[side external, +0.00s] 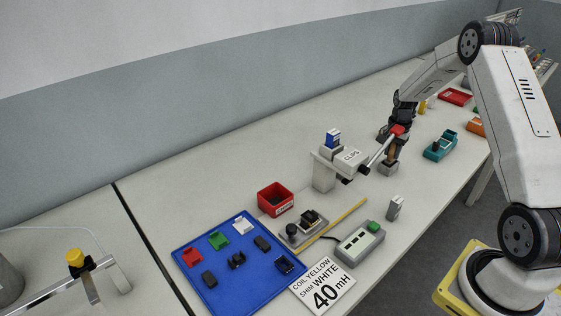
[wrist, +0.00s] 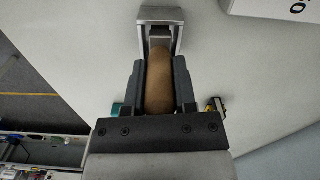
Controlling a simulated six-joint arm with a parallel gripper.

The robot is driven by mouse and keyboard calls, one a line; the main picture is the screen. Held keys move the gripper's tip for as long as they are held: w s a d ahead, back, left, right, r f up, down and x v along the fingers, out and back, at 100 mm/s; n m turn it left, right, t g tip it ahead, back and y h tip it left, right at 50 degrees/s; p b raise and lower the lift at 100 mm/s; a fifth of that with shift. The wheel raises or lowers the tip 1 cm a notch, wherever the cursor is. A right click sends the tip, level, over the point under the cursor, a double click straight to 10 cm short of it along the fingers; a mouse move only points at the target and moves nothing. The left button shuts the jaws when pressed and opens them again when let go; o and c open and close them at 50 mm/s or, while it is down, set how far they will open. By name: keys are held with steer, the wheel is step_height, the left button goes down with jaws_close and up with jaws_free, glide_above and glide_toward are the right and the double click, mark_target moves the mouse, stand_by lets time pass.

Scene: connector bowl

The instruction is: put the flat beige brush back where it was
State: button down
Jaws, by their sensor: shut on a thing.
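My gripper (side external: 391,143) is shut on the brown rounded handle of the brush (side external: 391,152). In the wrist view the brush (wrist: 159,82) lies between the two dark fingers (wrist: 159,85), with its far end reaching a grey metal holder (wrist: 145,38). In the side view a small grey block-like holder (side external: 388,169) is directly under the brush. The brush stands about upright there. Its bristles are hidden, and I cannot tell how deep it sits in the holder.
A teal device (side external: 440,146) is to the right. A blue tray (side external: 215,285), red bin (side external: 275,198) and green-buttoned box (side external: 355,244) are nearer the front left.

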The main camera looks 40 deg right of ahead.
steer(key=shift+f, duration=0.15)
steer(key=shift+c, duration=2.1)
jaws_free()
step_height(320, 180, up, 12)
steer(key=shift+r, duration=0.2)
